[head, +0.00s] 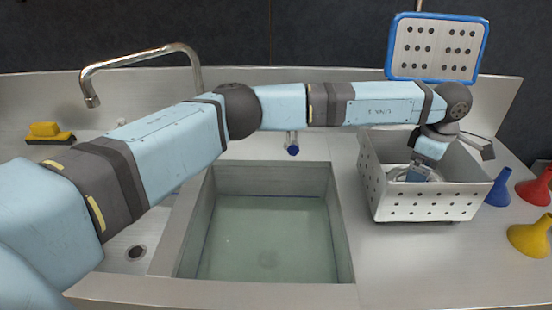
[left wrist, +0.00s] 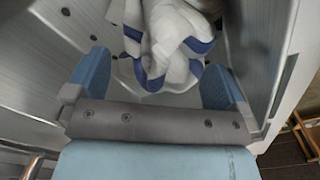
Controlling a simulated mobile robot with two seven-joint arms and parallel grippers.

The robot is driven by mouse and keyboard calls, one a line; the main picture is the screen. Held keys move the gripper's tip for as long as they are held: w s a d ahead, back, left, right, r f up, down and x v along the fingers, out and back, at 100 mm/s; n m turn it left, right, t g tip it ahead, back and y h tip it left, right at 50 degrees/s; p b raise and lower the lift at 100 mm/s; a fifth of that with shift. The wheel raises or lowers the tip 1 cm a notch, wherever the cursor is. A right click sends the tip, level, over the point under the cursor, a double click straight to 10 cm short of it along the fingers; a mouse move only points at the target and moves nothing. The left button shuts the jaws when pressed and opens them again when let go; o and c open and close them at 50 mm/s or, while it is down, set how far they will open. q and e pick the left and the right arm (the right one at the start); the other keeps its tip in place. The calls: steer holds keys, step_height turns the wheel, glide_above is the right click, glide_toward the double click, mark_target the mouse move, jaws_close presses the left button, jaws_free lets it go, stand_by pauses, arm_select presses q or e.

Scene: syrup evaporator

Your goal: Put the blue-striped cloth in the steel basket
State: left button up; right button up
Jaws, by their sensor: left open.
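The steel basket (head: 425,203) stands on the counter to the right of the sink, with small holes in its walls. My left arm reaches across the sink, and my left gripper (head: 416,172) points down inside the basket. In the left wrist view the gripper (left wrist: 157,92) is open, with its two blue fingers well apart. The blue-striped cloth (left wrist: 172,40), white with blue bands, lies crumpled inside the basket just beyond the fingers and partly between them, not clamped. In the head view the basket wall and gripper hide most of the cloth. My right gripper is not in view.
The sink (head: 265,240) holds water left of the basket. Blue (head: 499,187), red (head: 537,186) and yellow (head: 532,236) funnels stand right of the basket. A blue-rimmed perforated panel (head: 437,47) rises behind it. A tap (head: 140,60) and yellow sponge (head: 45,129) are at left.

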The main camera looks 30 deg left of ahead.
arm_select(q)
step_height(320, 180, up, 5)
steer(key=shift+f+p, duration=0.1)
steer(key=shift+p, duration=0.85)
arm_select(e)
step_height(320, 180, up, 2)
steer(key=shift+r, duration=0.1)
arm_select(q)
step_height(320, 180, up, 14)
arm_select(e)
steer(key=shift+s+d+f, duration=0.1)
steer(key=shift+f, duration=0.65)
arm_select(q)
steer(key=shift+f, duration=0.15)
